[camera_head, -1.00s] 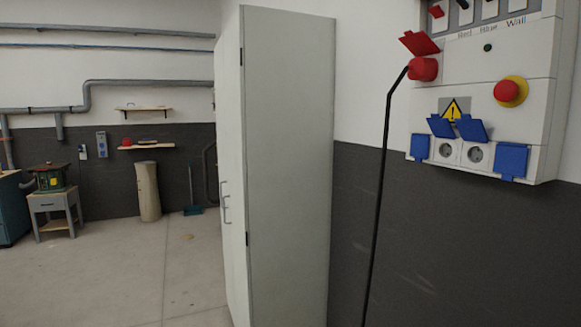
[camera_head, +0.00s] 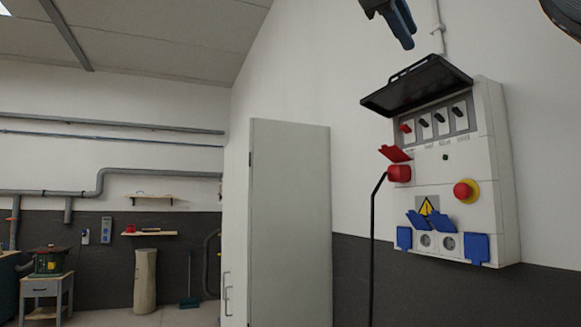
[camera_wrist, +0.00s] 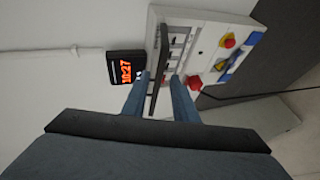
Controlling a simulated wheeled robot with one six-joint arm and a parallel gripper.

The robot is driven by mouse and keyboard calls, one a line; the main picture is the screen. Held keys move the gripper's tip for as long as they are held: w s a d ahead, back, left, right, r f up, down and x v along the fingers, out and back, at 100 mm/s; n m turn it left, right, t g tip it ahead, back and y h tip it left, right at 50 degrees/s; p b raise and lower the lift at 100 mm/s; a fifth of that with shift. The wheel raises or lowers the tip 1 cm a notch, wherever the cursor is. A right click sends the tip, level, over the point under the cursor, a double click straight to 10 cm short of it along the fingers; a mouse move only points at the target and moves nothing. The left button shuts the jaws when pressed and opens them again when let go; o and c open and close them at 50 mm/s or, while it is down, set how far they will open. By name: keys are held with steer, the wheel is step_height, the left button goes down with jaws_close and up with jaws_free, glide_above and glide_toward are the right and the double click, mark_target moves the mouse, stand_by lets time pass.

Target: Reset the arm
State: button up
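My gripper (camera_head: 393,20) is at the top of the head view, above the wall panel and apart from it. In the wrist view my gripper (camera_wrist: 160,90) has two blue-grey fingers with a gap between them and nothing held. The white electrical panel (camera_head: 492,165) hangs on the wall at the right, and it also shows beyond the fingers in the wrist view (camera_wrist: 208,50). Its dark cover (camera_head: 417,86) is raised above a row of switches (camera_head: 432,122).
A red plug (camera_head: 400,173) with a black cable sits on the panel's left side. A red button (camera_head: 465,190) is on its front. A tall grey cabinet (camera_head: 290,220) stands left of the panel. A digital clock (camera_wrist: 125,69) is on the wall. Open floor lies at the left.

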steer(key=w+a+f+n+g+y+b, duration=0.15)
steer(key=w+f, duration=0.35)
steer(key=f, duration=0.6)
steer(key=w+a+f+y+b, duration=0.15)
steer(key=w+f, duration=0.35)
steer(key=f, duration=0.6)
steer(key=w+a+f+y+b, duration=0.1)
steer(key=w+a+f, duration=0.3)
steer(key=f, duration=0.7)
step_height(320, 180, down, 17)
steer(key=w+g+y+b, duration=0.1)
steer(key=g+y, duration=0.1)
steer(key=s+d+f+m+g+y+b, duration=0.1)
steer(key=s+f+m, duration=0.15)
steer(key=f, duration=0.65)
steer(key=s+f+m+g+y+b, duration=0.1)
steer(key=s+f, duration=0.3)
steer(key=f, duration=0.5)
steer(key=s+d+f+m+g+b, duration=0.1)
steer(key=s+f+g, duration=0.15)
steer(key=f, duration=0.65)
steer(key=s+f+m+g+y+b, duration=0.1)
steer(key=s+f+m, duration=0.4)
steer(key=s+f, duration=1)
steer(key=shift+f+y+b, duration=0.4)
steer(key=shift+f+b, duration=0.1)
steer(key=shift+f, duration=0.45)
